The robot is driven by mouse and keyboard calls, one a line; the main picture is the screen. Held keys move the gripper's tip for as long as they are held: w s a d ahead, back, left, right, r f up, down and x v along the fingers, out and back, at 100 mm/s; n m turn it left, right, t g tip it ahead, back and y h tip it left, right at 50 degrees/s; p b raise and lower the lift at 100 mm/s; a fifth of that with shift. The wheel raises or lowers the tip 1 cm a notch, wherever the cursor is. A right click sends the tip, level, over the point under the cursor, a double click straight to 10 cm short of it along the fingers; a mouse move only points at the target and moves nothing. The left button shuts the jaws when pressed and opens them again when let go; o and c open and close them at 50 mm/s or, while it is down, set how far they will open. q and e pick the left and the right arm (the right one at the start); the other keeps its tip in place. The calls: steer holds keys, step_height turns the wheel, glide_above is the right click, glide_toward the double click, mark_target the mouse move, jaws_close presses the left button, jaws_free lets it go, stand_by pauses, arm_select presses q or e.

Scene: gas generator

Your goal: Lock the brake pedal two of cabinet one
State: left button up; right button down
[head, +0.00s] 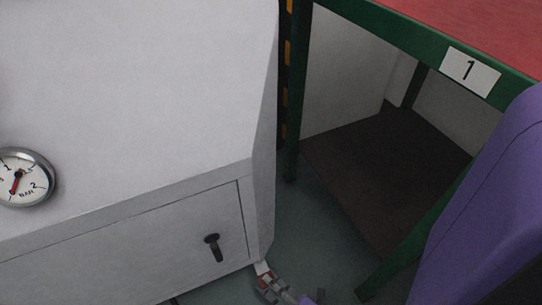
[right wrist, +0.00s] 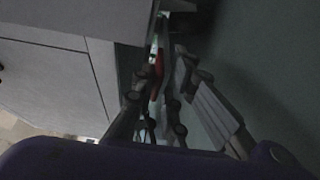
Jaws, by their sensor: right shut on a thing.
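Cabinet one is the large white cabinet (head: 120,90), filling the left of the head view. My right gripper (head: 268,280) is low at the cabinet's bottom right corner, near the floor, and shows small in the head view. In the right wrist view my right gripper (right wrist: 158,100) has its fingers on either side of a narrow red thing (right wrist: 158,62) beside the cabinet's lower edge. This appears to be the brake pedal, and the gripper is shut on it. The wrist view is dark, and the pedal's exact tilt cannot be told. My left gripper is not in view.
A black handle (head: 213,247) sticks out from the cabinet's lower panel. A pressure gauge (head: 20,178) is at the left. A green-framed table (head: 424,44) with a red top and a "1" label (head: 468,70) stands at the right, its leg near my purple right arm.

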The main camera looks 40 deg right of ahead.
steer(key=shift+w+f, duration=0.1)
steer(key=c, duration=1.9)
jaws_free()
steer(key=shift+c, duration=0.2)
